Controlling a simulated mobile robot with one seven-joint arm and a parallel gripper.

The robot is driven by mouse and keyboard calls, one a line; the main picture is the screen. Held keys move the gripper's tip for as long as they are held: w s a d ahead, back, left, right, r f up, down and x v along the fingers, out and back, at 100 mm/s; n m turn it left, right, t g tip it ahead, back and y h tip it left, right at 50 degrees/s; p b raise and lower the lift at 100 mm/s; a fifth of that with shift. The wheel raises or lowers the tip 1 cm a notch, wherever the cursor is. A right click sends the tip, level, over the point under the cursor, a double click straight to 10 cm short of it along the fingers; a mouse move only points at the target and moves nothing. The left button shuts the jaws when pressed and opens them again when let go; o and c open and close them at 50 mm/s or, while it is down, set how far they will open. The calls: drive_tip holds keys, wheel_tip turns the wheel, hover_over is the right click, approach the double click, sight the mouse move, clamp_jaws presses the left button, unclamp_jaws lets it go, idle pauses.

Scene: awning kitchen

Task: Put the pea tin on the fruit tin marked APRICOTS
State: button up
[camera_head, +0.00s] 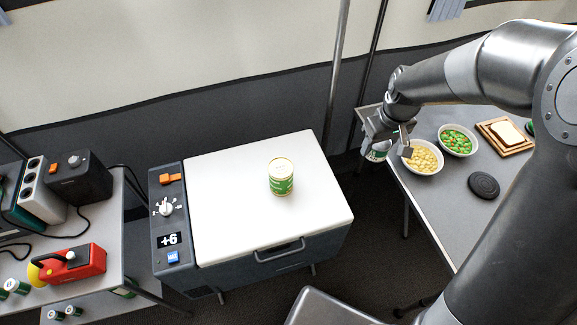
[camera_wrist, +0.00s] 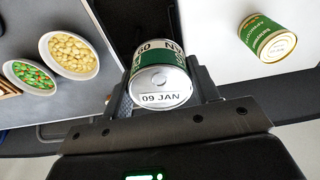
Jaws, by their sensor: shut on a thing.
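My gripper (camera_head: 386,143) is shut on a white and dark green tin (camera_wrist: 160,75), taken as the pea tin. It holds the tin near the left edge of the right-hand table. The tin's end faces the wrist camera and reads 09 JAN; its product name is not readable. In the head view the tin (camera_head: 375,154) is partly hidden by my gripper. A green and cream tin (camera_head: 281,178) stands upright on the white cool box lid (camera_head: 230,215). It also shows in the wrist view (camera_wrist: 267,39), apart from my gripper.
The right table (camera_head: 430,200) holds a bowl of pale yellow pieces (camera_head: 423,157), a bowl of green and red pieces (camera_head: 457,140), bread on a board (camera_head: 505,134) and a black disc (camera_head: 484,185). A pole (camera_head: 338,75) stands behind the cool box. The lid around its tin is clear.

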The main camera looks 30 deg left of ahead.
drive_tip(key=s+a+r+n, duration=0.2)
drive_tip(key=s+a, duration=0.5)
drive_tip(key=a, duration=0.4)
hover_over(280, 166)
drive_tip(key=f, duration=0.6)
drive_tip(key=shift+d+f, duration=0.2)
drive_tip(key=shift+d, duration=0.15)
drive_tip(key=shift+s+a+f, duration=0.1)
drive_tip(key=shift+a+f, duration=0.05)
drive_tip(key=shift+a, duration=0.05)
drive_tip(key=shift+f, duration=1.95)
drive_tip(key=shift+f, duration=0.1)
drive_tip(key=o, duration=1.1)
